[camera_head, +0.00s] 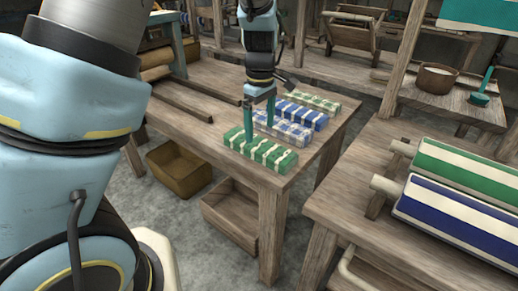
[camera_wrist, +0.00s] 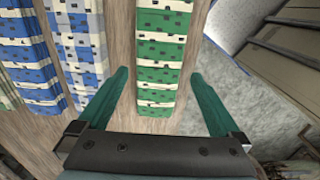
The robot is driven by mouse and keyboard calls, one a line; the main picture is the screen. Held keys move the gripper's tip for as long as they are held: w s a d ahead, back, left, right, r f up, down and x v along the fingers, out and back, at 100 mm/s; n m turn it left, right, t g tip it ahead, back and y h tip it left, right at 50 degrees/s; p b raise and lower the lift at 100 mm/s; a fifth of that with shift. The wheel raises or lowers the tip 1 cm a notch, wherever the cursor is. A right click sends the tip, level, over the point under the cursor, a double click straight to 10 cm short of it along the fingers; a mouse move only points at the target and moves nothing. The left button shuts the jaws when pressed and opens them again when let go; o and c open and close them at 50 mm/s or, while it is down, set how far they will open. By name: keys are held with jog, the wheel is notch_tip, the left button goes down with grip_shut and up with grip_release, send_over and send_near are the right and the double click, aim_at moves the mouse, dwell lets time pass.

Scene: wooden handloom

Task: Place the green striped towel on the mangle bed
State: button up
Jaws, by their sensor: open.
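The green striped towel (camera_head: 262,152) is a folded green and white bundle lying at the near end of a wooden table. It also shows in the wrist view (camera_wrist: 160,48), running between my fingers. My gripper (camera_head: 259,115) is open, pointing down close over this towel. In the wrist view my gripper (camera_wrist: 160,78) has one teal finger on each side of the towel, with nothing held. I cannot tell for sure whether the fingertips touch it. I cannot identify the mangle bed with certainty in either view.
Blue striped towels (camera_head: 283,129) and another green one (camera_head: 315,101) lie behind on the same table (camera_head: 190,92). Crates (camera_head: 232,212) sit below. A second table (camera_head: 345,212) at right bears green and blue striped rolls (camera_head: 465,172). A bowl (camera_head: 436,79) stands far right.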

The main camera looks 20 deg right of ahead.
aim_at(259, 144)
jog(key=shift+w+a+f+p, duration=0.1)
jog(key=shift+w+f+p, duration=0.05)
jog(key=shift+f, duration=1.2)
jog(key=shift+w+f+p, duration=0.15)
jog(key=shift+f, duration=1.2)
jog(key=shift+c, duration=0.4)
